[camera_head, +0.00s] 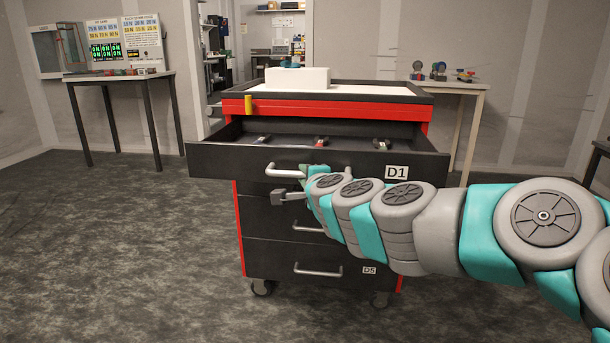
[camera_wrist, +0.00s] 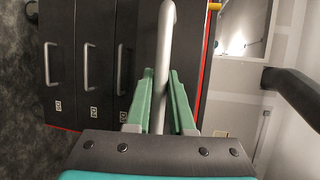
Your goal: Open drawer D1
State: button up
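Drawer D1 (camera_head: 240,159) is the top drawer of a black and red cabinet, and it stands well pulled out. Its label "D1" (camera_head: 397,172) is at the right of its front. The drawer's grey bar handle (camera_head: 286,171) is partly covered by my gripper at its right end. In the wrist view the handle (camera_wrist: 165,40) runs between the two green fingers of my gripper (camera_wrist: 162,78). The fingers lie close along both sides of the bar and appear shut on it. The lower part of the bar is hidden behind the gripper body.
Several small tools (camera_head: 320,141) lie inside the drawer. The lower drawers, one labelled D5 (camera_head: 318,271), are closed. A white box (camera_head: 297,78) stands on the cabinet top. A side table (camera_head: 118,75) is at the left. Floor (camera_head: 110,260) is clear left of the cabinet.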

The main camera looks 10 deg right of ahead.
jog(key=o, duration=0.4)
jog(key=s, duration=0.2)
jog(key=s+r, duration=0.1)
jog(key=s, duration=0.4)
jog(key=shift+s+d+r, duration=0.2)
jog(key=shift+s+d, duration=0.1)
jog(key=shift+d, duration=0.05)
jog(key=shift+a, duration=0.1)
